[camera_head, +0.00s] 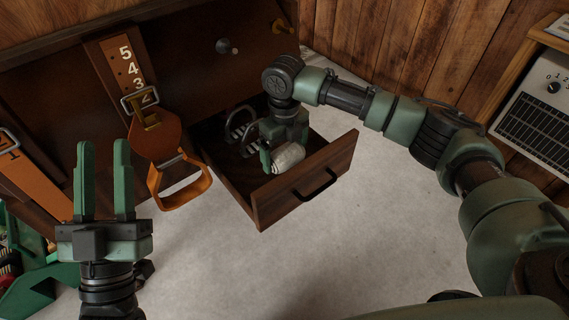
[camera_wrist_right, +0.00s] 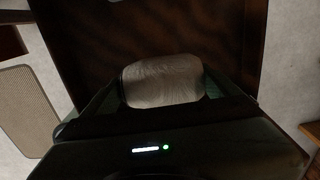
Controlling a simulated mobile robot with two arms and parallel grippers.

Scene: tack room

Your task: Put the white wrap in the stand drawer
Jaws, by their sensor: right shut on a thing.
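The white wrap (camera_head: 288,157) is a small pale roll, held in my right gripper (camera_head: 277,159) inside the open stand drawer (camera_head: 310,188). In the right wrist view the wrap (camera_wrist_right: 163,81) sits between the two fingers, with the dark brown drawer floor beyond it. I cannot tell whether the wrap touches the drawer floor. The drawer is pulled out from the dark wooden stand (camera_head: 205,50) and has a black handle. My left gripper (camera_head: 104,150) is open and empty, fingers pointing up, left of the hanging stirrup.
Metal ring-shaped pieces (camera_head: 243,128) lie at the drawer's back left. An orange stirrup (camera_head: 182,183) with leather hangs by the numbered board (camera_head: 122,62), close to the drawer's left side. A green box (camera_head: 30,270) stands at lower left. The pale floor before the drawer is clear.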

